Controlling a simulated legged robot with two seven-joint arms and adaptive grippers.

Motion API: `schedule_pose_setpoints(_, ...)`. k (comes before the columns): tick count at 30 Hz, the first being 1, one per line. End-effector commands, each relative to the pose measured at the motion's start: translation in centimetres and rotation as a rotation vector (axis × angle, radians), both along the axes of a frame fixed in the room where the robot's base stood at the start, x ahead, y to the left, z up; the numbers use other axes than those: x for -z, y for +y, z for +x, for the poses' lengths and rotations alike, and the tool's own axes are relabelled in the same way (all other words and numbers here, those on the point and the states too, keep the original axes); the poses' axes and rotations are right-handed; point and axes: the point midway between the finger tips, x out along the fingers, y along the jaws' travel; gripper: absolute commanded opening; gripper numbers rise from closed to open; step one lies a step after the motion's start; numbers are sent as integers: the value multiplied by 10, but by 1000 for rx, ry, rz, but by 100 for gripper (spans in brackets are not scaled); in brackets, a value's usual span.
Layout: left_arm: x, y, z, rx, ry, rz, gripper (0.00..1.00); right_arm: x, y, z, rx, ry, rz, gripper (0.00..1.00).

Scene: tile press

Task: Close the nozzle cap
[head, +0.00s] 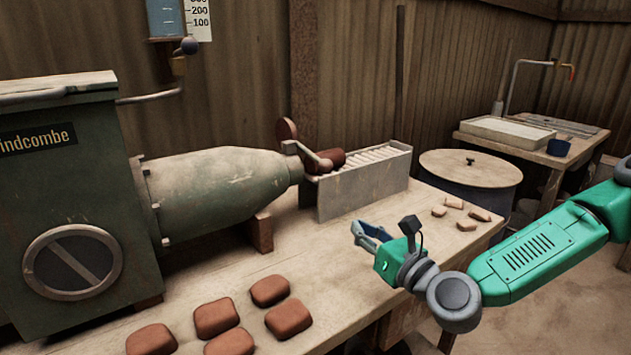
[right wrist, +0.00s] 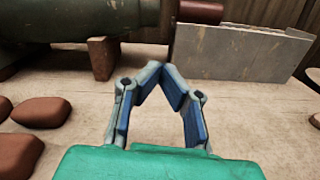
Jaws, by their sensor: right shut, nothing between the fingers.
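The nozzle cap, a rust-brown disc (head: 287,130), stands raised above the tip of the grey-green tapered nozzle (head: 225,185). A pale bent lever (head: 306,153) sits at the nozzle tip beside it. A brown clay roll (head: 331,160) shows past the tip, over the near end of the grey roller tray (head: 365,185); the tray also shows in the right wrist view (right wrist: 240,52). My right gripper (head: 362,236) is shut and empty over the table, in front of the tray and apart from the cap. Its fingertips meet in the right wrist view (right wrist: 162,72). My left gripper is not in view.
Several brown clay tiles (head: 270,290) lie on the wooden table (head: 350,275) at the front left. Small pale pieces (head: 466,225) lie to the right. The green press body (head: 70,200) fills the left. A lidded drum (head: 470,168) stands beyond the table.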

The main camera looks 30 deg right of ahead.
Motion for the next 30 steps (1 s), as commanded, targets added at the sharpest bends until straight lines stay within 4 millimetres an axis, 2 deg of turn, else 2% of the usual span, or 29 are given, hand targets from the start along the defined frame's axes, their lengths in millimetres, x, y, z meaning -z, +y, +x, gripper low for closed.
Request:
schedule_pose_setpoints(5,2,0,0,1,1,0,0,-3,2,8,2,-8,7,0)
schedule_pose_setpoints(8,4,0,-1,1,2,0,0,-5,5,22,1,-9,1,0)
schedule_pose_setpoints(19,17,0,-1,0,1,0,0,-6,5,100,2,-7,4,0)
schedule_pose_setpoints(24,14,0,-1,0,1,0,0,-35,1,105,3,-10,9,0)
schedule_pose_setpoints(30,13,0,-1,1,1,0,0,-46,1,108,3,-5,5,0)
